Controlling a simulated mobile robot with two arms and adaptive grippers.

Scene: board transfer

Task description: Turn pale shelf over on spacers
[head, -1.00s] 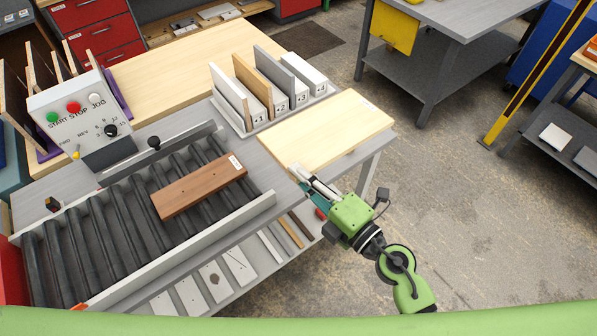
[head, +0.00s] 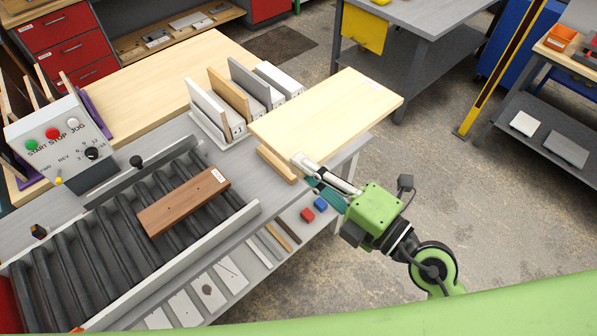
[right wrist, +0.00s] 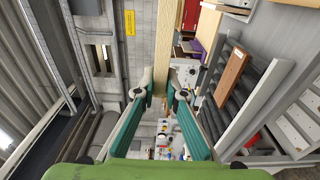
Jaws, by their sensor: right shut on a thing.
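The pale shelf (head: 330,112) is a light wooden board in the head view, off the right end of the grey table (head: 190,130). My right gripper (head: 308,172) is shut on its near edge and holds it raised. A pale wooden spacer strip (head: 276,165) lies on the table just left of the gripper; any other spacer is hidden under the shelf. In the right wrist view the shelf shows edge-on as a pale strip (right wrist: 166,45) between the teal fingertips (right wrist: 163,92). My left gripper is not in view.
A brown board (head: 183,202) lies on the roller conveyor (head: 100,235). A rack (head: 220,138) with several upright boards stands left of the shelf. A control box (head: 60,142) is at the left. Concrete floor (head: 400,200) is open to the right.

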